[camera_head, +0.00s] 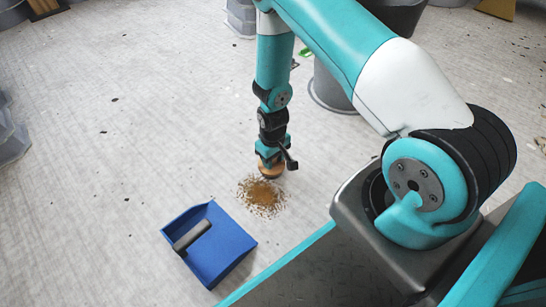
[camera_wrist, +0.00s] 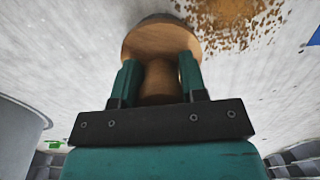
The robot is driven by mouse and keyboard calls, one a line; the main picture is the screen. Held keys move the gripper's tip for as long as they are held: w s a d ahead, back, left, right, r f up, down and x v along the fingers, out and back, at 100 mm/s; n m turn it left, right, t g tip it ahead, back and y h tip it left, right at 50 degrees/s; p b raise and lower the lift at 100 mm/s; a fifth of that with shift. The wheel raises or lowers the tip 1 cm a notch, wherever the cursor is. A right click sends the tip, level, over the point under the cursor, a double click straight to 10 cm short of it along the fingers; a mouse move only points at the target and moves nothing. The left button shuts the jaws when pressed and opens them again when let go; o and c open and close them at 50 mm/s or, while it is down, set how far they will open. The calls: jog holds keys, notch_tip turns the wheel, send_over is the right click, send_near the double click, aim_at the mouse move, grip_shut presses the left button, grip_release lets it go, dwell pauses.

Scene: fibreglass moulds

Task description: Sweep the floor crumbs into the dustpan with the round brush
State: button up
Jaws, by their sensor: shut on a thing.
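A blue dustpan (camera_head: 229,243) with a dark handle lies on the floor at the lower middle of the head view. A pile of brown crumbs (camera_head: 262,197) lies just beyond it, on its upper right; the crumbs (camera_wrist: 232,20) also show at the top of the wrist view. My gripper (camera_head: 270,158) points down and is shut on the round wooden brush (camera_head: 270,171). In the wrist view my gripper's fingers (camera_wrist: 160,82) clasp the brush's knob, with the round brush head (camera_wrist: 160,38) beyond. The brush is at the pile's far edge; its bristles are hidden.
A grey bin (camera_head: 335,85) stands beyond my arm, and also shows at the left of the wrist view (camera_wrist: 20,135). Grey containers (camera_head: 10,135) stand at the left edge. The pale floor (camera_head: 130,150) left of the crumbs is mostly clear, with small dark specks.

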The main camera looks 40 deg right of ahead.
jog(key=shift+s+a+f+p, duration=0.1)
jog(key=shift+s+a+p, duration=0.4)
jog(key=shift+a, duration=1.9)
jog(key=shift+s+a+f+p, duration=0.1)
jog(key=shift+s+a+p, duration=0.4)
jog(key=shift+a, duration=1.85)
jog(key=shift+s+a+p, duration=0.4)
jog(key=shift+a+p, duration=0.15)
jog(key=shift+a, duration=1.85)
notch_tip(320, 180, up, 7)
jog(key=p, duration=0.6)
jog(key=shift+p, duration=0.4)
